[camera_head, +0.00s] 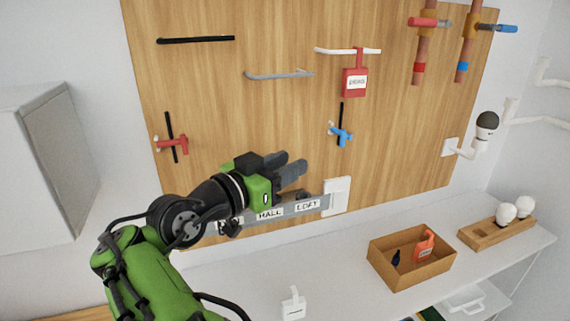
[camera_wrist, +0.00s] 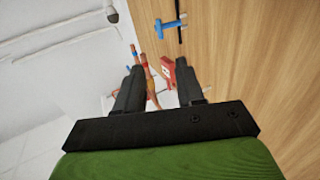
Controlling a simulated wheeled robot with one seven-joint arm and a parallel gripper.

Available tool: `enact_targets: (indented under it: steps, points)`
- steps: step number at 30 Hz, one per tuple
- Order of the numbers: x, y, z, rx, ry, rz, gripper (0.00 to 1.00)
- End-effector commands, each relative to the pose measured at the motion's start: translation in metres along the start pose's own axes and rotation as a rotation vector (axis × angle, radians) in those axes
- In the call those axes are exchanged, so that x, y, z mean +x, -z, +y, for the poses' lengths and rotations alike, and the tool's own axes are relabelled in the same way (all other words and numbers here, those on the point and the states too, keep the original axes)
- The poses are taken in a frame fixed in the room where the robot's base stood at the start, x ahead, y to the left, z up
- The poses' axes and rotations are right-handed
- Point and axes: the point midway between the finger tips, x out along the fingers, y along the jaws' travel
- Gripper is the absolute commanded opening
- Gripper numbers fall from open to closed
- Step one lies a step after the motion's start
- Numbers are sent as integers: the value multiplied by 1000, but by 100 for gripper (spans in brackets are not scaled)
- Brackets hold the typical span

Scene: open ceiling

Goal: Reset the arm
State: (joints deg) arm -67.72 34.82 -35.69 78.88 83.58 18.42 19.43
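My green and black arm reaches in from the lower left in the head view. My gripper (camera_head: 295,165) is open, its two dark fingers apart and nothing between them. It is in front of the wooden board (camera_head: 230,110), above the label rail marked HALL and LOFT (camera_head: 290,210). In the wrist view, my gripper (camera_wrist: 160,85) also shows its two fingers spread, with a red tag (camera_wrist: 168,69) and copper pipes seen beyond the gap.
A blue-handled valve (camera_head: 340,133) and a red-handled valve (camera_head: 172,143) are on the board. A red tag (camera_head: 355,82) hangs from a white hook. A cardboard box (camera_head: 385,270) with small items and a wooden bulb holder (camera_head: 480,236) stand on the white shelf. A grey cabinet (camera_head: 35,165) is at left.

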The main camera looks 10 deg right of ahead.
Motion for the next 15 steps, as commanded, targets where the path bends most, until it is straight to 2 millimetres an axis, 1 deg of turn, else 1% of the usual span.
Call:
enact_targets:
  steps: [5,7,8,11,12,13,15]
  points:
    - [1,0,0,-1,0,-1,38]
    - [10,-3,3,-11,-2,-29,38]
    - [19,-7,8,-21,-3,-60,38]
    - [67,-33,35,-84,15,-267,38]
    - [84,-48,51,-111,42,-376,38]
    - [93,-59,64,-129,69,-456,38]
    - [99,-82,93,-163,152,-622,38]
